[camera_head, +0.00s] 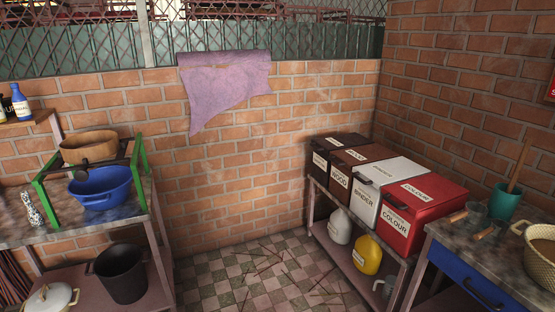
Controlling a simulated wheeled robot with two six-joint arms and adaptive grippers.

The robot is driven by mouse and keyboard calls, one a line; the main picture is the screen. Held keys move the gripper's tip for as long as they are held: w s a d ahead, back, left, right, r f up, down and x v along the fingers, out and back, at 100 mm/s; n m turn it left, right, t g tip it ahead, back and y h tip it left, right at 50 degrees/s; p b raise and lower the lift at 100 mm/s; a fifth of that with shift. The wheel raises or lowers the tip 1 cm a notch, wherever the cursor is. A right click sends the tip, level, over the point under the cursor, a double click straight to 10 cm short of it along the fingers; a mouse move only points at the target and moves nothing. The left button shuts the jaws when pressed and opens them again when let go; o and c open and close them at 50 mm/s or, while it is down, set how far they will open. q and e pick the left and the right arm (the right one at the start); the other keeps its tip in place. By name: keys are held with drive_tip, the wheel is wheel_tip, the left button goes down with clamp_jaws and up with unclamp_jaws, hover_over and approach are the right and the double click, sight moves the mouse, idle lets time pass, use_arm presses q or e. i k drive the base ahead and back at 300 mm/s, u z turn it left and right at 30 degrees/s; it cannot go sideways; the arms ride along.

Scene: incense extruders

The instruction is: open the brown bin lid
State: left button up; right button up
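The brown bin (340,190) stands in a row of bins on a low table at the right. Its front label seems to read WOOD. Its brown lid (364,154) lies flat on top and looks shut. A darker bin (320,170) is on its left and a white bin (366,205) labelled BINDER is on its right. Neither of my grippers is in the head view.
A red bin (401,228) labelled COLOUR ends the row. A white jug (340,225) and a yellow jug (367,254) stand on the shelf below. A worktable (480,258) is at right. The checkered floor (245,275) has scattered sticks.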

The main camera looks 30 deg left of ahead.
sight(352, 157)
drive_tip(key=u, duration=0.8)
drive_tip(key=i, duration=0.3)
drive_tip(key=u, duration=0.65)
drive_tip(key=i, duration=2.6)
drive_tip(key=z, duration=1.35)
drive_tip(key=i, duration=0.8)
drive_tip(key=z, duration=0.65)
